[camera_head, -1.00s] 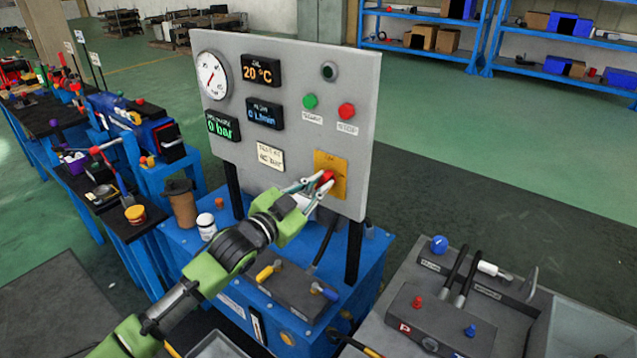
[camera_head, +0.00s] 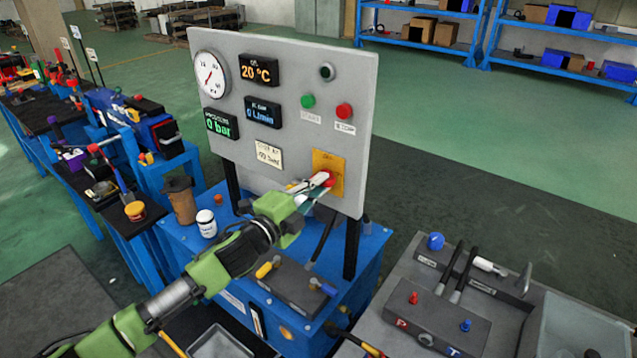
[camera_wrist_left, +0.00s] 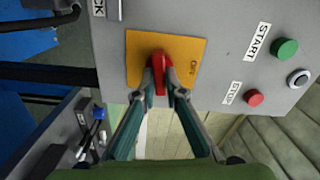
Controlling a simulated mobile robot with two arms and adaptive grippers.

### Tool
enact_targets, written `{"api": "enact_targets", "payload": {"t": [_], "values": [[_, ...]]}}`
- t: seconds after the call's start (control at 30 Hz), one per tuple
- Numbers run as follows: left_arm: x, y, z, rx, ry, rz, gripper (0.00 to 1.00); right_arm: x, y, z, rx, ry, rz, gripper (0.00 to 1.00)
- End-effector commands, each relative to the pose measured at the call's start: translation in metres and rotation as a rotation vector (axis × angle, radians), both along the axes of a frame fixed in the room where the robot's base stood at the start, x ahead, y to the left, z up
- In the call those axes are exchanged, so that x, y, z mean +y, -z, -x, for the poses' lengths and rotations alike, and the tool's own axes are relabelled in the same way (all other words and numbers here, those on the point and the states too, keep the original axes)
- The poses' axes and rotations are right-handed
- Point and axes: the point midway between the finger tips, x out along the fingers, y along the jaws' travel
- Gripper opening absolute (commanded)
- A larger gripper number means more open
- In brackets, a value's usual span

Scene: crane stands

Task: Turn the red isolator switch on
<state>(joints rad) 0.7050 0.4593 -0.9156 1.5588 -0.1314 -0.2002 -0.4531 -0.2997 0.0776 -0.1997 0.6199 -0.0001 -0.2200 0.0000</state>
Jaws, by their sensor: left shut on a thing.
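The red isolator switch (camera_head: 327,178) sits on a yellow plate (camera_head: 328,160) low on the right of the grey upright panel (camera_head: 290,150). My left gripper (camera_head: 318,184) reaches it from the front left and is shut on its handle. In the left wrist view, the two fingertips (camera_wrist_left: 160,88) close on both sides of the red handle (camera_wrist_left: 158,64). The yellow plate (camera_wrist_left: 140,50) there carries a small OFF label beside the handle. The fingers partly hide the handle in the head view. My right gripper is not in view.
A green START button (camera_head: 308,101) and a red STOP button (camera_head: 344,111) sit above the switch. A blue bench (camera_head: 345,290) stands below the panel, with a brown cup (camera_head: 181,201) and a white jar (camera_head: 206,223). A grey control stand (camera_head: 430,325) is at the right.

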Motion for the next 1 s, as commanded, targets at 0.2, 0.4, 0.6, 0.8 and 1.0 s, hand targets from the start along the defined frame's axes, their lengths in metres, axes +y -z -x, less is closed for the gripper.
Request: {"api": "enact_targets", "payload": {"t": [0.2,0.4,0.6,0.8,1.0], "values": [[0.0002,0.0020,0.0001,-0.068,0.000,-0.099,0.00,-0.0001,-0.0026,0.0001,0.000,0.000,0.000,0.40],[0.0004,0.0027,0.0000,-0.103,0.000,-0.147,0.00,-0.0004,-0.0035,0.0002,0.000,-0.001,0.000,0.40],[0.0004,0.0031,0.0000,-0.116,0.000,-0.164,0.00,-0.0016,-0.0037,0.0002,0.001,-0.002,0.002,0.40],[0.0004,0.0032,-0.0001,-0.117,-0.001,-0.167,0.00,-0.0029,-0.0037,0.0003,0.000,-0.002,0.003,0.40],[0.0004,0.0033,0.0001,-0.117,0.000,-0.167,0.24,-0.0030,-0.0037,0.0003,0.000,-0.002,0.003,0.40]]}}
